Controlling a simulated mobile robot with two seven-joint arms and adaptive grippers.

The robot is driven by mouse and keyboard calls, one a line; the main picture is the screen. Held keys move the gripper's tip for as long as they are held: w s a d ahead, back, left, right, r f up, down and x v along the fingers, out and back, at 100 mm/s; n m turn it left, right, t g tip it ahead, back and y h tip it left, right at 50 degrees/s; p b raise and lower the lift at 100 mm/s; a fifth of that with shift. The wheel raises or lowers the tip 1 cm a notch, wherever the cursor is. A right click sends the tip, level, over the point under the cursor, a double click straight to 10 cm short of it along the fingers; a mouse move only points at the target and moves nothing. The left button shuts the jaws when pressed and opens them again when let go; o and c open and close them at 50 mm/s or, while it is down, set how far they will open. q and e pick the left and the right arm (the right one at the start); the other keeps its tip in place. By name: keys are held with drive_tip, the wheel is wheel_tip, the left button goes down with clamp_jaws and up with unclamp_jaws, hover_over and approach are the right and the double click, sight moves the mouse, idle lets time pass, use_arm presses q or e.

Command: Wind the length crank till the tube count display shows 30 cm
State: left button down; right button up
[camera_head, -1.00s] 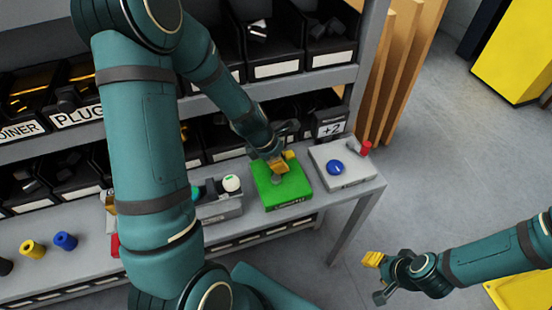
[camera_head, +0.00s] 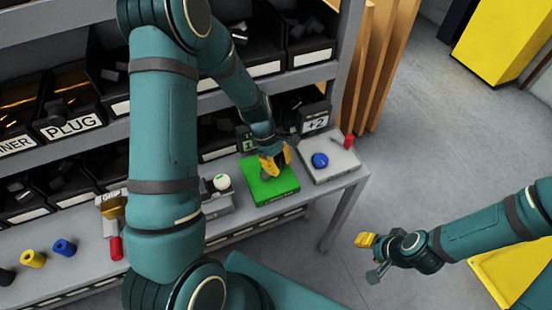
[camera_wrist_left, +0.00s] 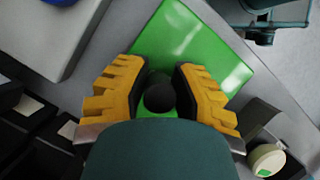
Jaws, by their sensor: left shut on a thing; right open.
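The green box (camera_head: 280,188) stands on the grey bench, and its top also shows in the left wrist view (camera_wrist_left: 205,62). My left gripper (camera_head: 273,162) is over the box, with its yellow fingers pointing down. In the left wrist view, my left gripper (camera_wrist_left: 160,88) is shut on a dark round crank knob (camera_wrist_left: 160,97), one finger on each side. The rest of the crank is mostly hidden by the gripper. A small dark sign (camera_head: 244,140) behind the box is partly covered by my arm; its reading is not legible. My right gripper (camera_head: 367,257) is open and empty, away from the bench.
A grey box with a blue knob (camera_head: 320,160) and a red-handled lever (camera_head: 348,141) stands right of the green box. A white round button (camera_head: 221,182) is on its left. Black bins fill the shelves behind.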

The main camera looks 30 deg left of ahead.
sight(267, 193)
use_arm(q)
drive_tip(key=m, duration=0.1)
drive_tip(key=s+d+m+g, duration=0.1)
drive_tip(key=m, duration=0.2)
drive_tip(key=shift+s+d+m+g+y+p, duration=0.15)
drive_tip(key=shift+s+m+g+y+p, duration=0.15)
drive_tip(key=shift+g+p, duration=0.1)
drive_tip(key=m, duration=0.1)
drive_tip(key=s+m+y, duration=0.1)
drive_tip(key=m, duration=0.1)
drive_tip(key=m+g, duration=0.1)
drive_tip(key=shift+s+d+m, duration=0.3)
drive_tip(key=m, duration=0.1)
drive_tip(key=s+m+y, duration=0.1)
drive_tip(key=m, duration=0.1)
drive_tip(key=m+y, duration=0.1)
drive_tip(key=shift+s+m+g, duration=0.3)
drive_tip(key=shift+s+g, duration=0.05)
drive_tip(key=shift+g, duration=0.05)
drive_tip(key=shift+s+a+m+y, duration=0.2)
drive_tip(key=shift+s+m+y, duration=0.15)
drive_tip(key=shift+m, duration=0.5)
drive_tip(key=shift+s+a+m+y, duration=0.2)
drive_tip(key=shift+m+y, duration=0.1)
drive_tip(key=shift+m, duration=0.5)
drive_tip(key=shift+s+a+m+y, duration=0.15)
drive_tip(key=shift+s+m+y, duration=0.2)
drive_tip(key=shift+m, duration=0.5)
